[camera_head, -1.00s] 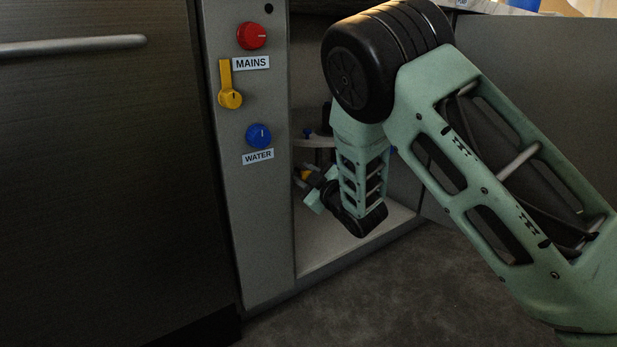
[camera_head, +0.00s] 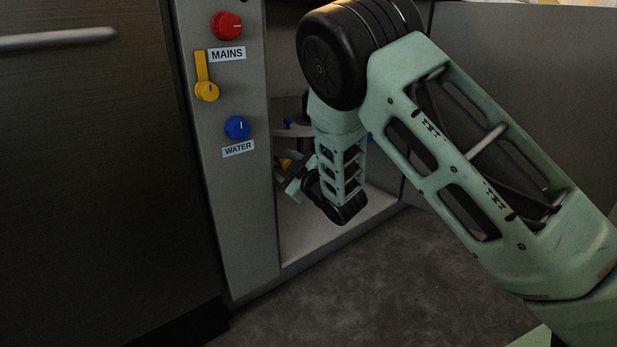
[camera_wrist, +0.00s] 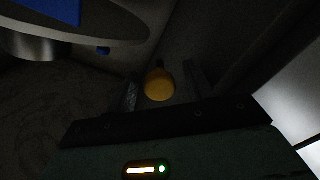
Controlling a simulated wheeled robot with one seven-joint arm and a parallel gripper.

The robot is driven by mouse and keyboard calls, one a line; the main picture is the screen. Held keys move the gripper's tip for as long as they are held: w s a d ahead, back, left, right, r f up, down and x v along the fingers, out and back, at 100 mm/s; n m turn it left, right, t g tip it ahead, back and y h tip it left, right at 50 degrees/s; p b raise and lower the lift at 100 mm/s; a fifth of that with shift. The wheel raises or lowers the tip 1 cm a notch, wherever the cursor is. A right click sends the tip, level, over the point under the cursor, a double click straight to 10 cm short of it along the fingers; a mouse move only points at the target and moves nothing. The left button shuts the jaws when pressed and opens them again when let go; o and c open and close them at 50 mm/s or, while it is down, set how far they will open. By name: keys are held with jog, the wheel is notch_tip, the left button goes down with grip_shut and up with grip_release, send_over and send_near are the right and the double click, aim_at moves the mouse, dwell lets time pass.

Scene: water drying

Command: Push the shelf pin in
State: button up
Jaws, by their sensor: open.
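A yellow round-headed knob (camera_wrist: 159,85), which looks like the shelf pin, shows in the middle of the wrist view. It is also a small yellow patch (camera_head: 285,163) inside the cabinet in the head view. My gripper (camera_wrist: 161,86) is open, with one finger on each side of the yellow head in the picture. I cannot tell whether the fingers touch it or how far the pin sticks out. In the head view my gripper (camera_head: 287,175) is partly hidden behind my wrist, inside the cabinet opening. A round shelf (camera_wrist: 75,27) is at upper left in the wrist view.
The cabinet post carries a red MAINS knob (camera_head: 227,25), a yellow lever (camera_head: 206,91) and a blue WATER knob (camera_head: 237,128). A small blue piece (camera_head: 287,122) is at the shelf. The cabinet floor (camera_head: 310,235) beside my wrist is clear.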

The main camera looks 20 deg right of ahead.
jog(key=p+v, duration=0.5)
jog(key=v, duration=1.1)
jog(key=shift+w+a+r, duration=0.1)
jog(key=shift+r, duration=0.05)
jog(key=s+a+r+m+g+h+p, duration=0.2)
jog(key=s+a+r+m+g+p, duration=0.4)
jog(key=s+a+g, duration=0.45)
jog(key=s+r+n+g+h+p, duration=0.1)
jog(key=s+r+g+h+p, duration=0.3)
jog(key=s, duration=0.6)
jog(key=s+r+n+g+y+b, duration=0.1)
jog(key=s+r+g, duration=0.2)
jog(key=s+r, duration=0.55)
notch_tip(320, 180, up, 36)
jog(key=p, duration=3.7)
jog(key=shift+s+f+p, duration=0.25)
jog(key=shift+s+p, duration=0.15)
jog(key=shift+s, duration=0.05)
